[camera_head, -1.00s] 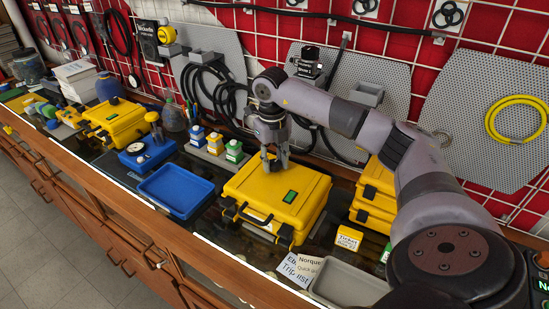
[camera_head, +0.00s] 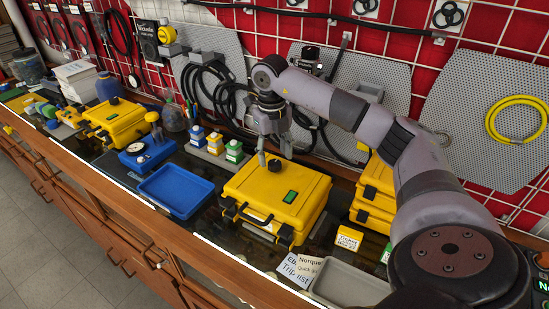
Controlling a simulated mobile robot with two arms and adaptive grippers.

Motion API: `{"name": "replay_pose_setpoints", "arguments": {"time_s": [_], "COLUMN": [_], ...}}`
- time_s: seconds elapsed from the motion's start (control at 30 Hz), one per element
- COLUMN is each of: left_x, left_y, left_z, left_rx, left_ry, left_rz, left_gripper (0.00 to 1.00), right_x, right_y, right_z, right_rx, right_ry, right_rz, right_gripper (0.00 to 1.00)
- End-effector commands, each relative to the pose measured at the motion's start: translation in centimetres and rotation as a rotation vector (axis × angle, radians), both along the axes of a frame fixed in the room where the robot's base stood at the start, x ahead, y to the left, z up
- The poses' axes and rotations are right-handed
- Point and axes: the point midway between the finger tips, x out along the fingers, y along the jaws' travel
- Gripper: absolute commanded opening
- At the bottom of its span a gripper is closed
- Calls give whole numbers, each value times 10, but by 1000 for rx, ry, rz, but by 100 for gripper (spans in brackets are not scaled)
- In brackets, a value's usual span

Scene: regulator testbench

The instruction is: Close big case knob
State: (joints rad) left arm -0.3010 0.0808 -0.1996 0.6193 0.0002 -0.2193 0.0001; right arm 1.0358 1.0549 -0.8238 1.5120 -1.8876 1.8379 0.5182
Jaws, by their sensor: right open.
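The big yellow case (camera_head: 260,203) lies shut on the bench in the middle of the view. A green label (camera_head: 290,197) is on the lid. My right gripper (camera_head: 274,157) points down just above and behind the knob, its two fingers spread on either side of it. Nothing is held in it. I cannot tell whether a finger touches the knob. My left gripper is not in view.
A blue tray (camera_head: 176,190) and a blue gauge unit (camera_head: 147,154) stand to the left. Small bottles (camera_head: 215,143) stand behind. Stacked yellow cases (camera_head: 373,206) and a grey tray (camera_head: 347,284) are to the right. The pegboard wall with hoses (camera_head: 208,92) rises close behind.

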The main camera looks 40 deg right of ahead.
Motion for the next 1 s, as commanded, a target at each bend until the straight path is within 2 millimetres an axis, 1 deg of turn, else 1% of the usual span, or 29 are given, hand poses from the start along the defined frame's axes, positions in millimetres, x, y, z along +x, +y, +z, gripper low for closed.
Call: {"name": "replay_pose_setpoints", "arguments": {"time_s": [0.03,0.2,0.3,0.4,0.5,0.63,1.0], "left_x": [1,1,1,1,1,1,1], "left_y": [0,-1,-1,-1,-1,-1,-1], "left_z": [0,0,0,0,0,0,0], "left_rx": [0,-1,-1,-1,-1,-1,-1], "left_ry": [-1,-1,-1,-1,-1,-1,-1], "left_rz": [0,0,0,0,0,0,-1], "left_gripper": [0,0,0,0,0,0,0], "right_x": [2,2,1,1,1,1,1], "right_y": [1,3,3,3,3,4,4], "right_z": [13,53,70,81,88,92,92], "right_rx": [1,2,-1,0,0,1,1], "right_ry": [-7,-6,-4,-3,-2,-1,0], "right_rz": [0,1,0,0,-1,-1,0], "right_gripper": [51,51,51,51,51,51,51]}}
